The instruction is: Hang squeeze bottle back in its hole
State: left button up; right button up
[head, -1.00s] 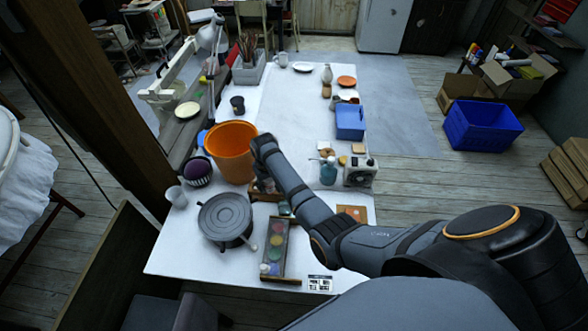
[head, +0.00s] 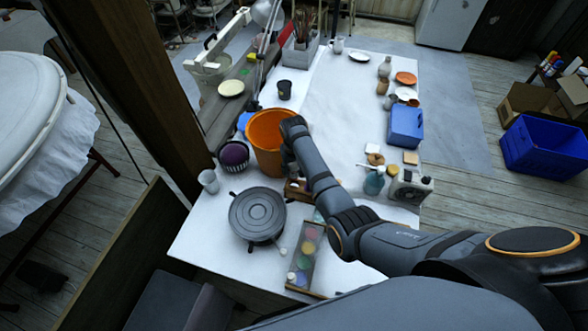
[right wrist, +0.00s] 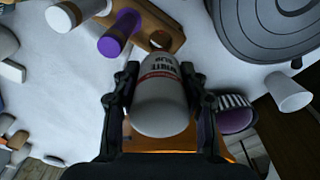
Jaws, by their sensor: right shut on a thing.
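My right gripper (right wrist: 160,78) is shut on a white squeeze bottle (right wrist: 160,105) with a red and dark label. In the right wrist view the bottle sits between both fingers, apparently over or beside the near end of a wooden rack (right wrist: 172,27). A round empty hole shows in the rack, just beyond the bottle. A purple bottle (right wrist: 118,35) and a white one (right wrist: 64,16) are along the rack. In the head view the rack (head: 293,193) is partly hidden by my right arm, and the held bottle is mostly hidden. My left gripper is not in view.
An orange bucket (head: 268,140) stands close to my right gripper. A grey banding wheel (head: 257,214), a striped purple-topped pot (head: 233,155) and a paint box (head: 306,250) are nearby. The middle of the white table is clear.

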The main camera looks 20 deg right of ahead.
aim_at(294, 179)
jog(key=shift+f+b, duration=0.35)
jog(key=shift+f, duration=0.25)
jog(key=shift+s+f, duration=0.1)
jog(key=shift+b, duration=0.3)
jog(key=shift+f+b, duration=0.5)
jog(key=shift+f, duration=0.35)
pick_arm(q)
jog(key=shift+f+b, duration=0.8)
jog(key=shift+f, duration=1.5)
pick_arm(e)
jog(key=shift+f, duration=1.4)
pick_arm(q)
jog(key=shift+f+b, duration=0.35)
pick_arm(e)
jog(key=shift+f, duration=0.5)
jog(key=o, duration=0.7)
jog(key=shift+o, duration=0.2)
